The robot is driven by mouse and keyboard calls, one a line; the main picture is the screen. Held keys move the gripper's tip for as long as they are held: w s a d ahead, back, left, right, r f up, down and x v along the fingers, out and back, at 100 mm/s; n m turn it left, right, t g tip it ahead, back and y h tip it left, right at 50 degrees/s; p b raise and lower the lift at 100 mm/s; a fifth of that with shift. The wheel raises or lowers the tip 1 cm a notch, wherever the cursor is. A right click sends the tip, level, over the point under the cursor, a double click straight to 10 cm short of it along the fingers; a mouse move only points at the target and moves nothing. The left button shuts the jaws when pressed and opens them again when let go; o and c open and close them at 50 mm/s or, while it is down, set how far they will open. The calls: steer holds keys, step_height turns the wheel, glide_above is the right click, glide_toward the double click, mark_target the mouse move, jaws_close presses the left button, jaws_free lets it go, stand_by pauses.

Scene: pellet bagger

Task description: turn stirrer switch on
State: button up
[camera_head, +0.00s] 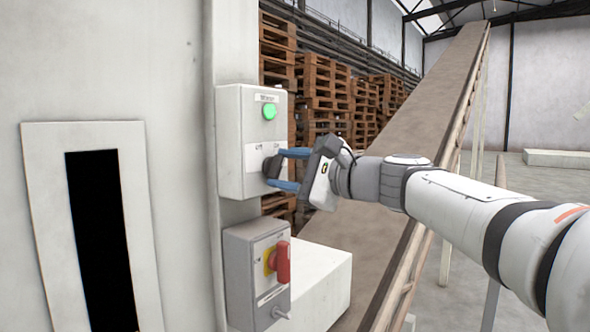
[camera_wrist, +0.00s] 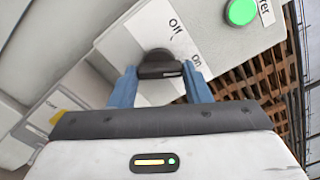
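The stirrer switch is a black rotary knob (camera_wrist: 160,64) between "Off" and "On" marks on a light grey control box (camera_head: 231,150). In the wrist view its bar lies between the two blue fingers of my gripper (camera_wrist: 160,88). The fingers stand on either side of the knob, close to its ends; whether they press on it is hard to tell. In the head view my gripper (camera_head: 280,168) reaches the box from the right and partly covers the knob (camera_head: 272,166). A green lamp (camera_head: 269,111) above the knob looks bright; it also shows in the wrist view (camera_wrist: 241,12).
Below is a grey box (camera_head: 243,277) with a red rotary handle (camera_head: 281,262) on a yellow plate. A white block (camera_head: 325,275) stands behind it. A sloping conveyor (camera_head: 410,125) rises behind my arm, with stacked pallets (camera_head: 318,90) beyond. A dark slot (camera_head: 102,240) is at left.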

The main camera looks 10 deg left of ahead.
steer(key=o, duration=0.5)
steer(key=b+v, duration=0.2)
steer(key=v, duration=0.5)
steer(key=shift+s+d, duration=0.15)
steer(key=shift+d, duration=0.1)
steer(key=s+d+f+n+h, duration=0.1)
steer(key=d+f+h, duration=0.1)
steer(key=f, duration=0.5)
steer(key=s+d+f+n+h, duration=0.1)
steer(key=d+f+h, duration=0.15)
steer(key=f, duration=0.35)
steer(key=s+d+f+n+g+h, duration=0.1)
steer(key=s+d+f+n+h, duration=0.2)
steer(key=f, duration=0.6)
steer(key=s+d+f+n+g+h, duration=0.1)
steer(key=s+d+f+h, duration=0.4)
steer(key=d+f, duration=0.5)
steer(key=s+d+f+n+g+h, duration=0.2)
steer(key=s+d+f+n+h, duration=0.2)
steer(key=f, duration=0.5)
steer(key=shift+s+d+f+n, duration=0.1)
steer(key=shift+s+d+n, duration=0.05)
steer(key=shift+s+d, duration=0.55)
steer(key=shift+s+d+f+n, duration=0.15)
steer(key=shift+s+d, duration=0.3)
steer(key=shift+s, duration=0.3)
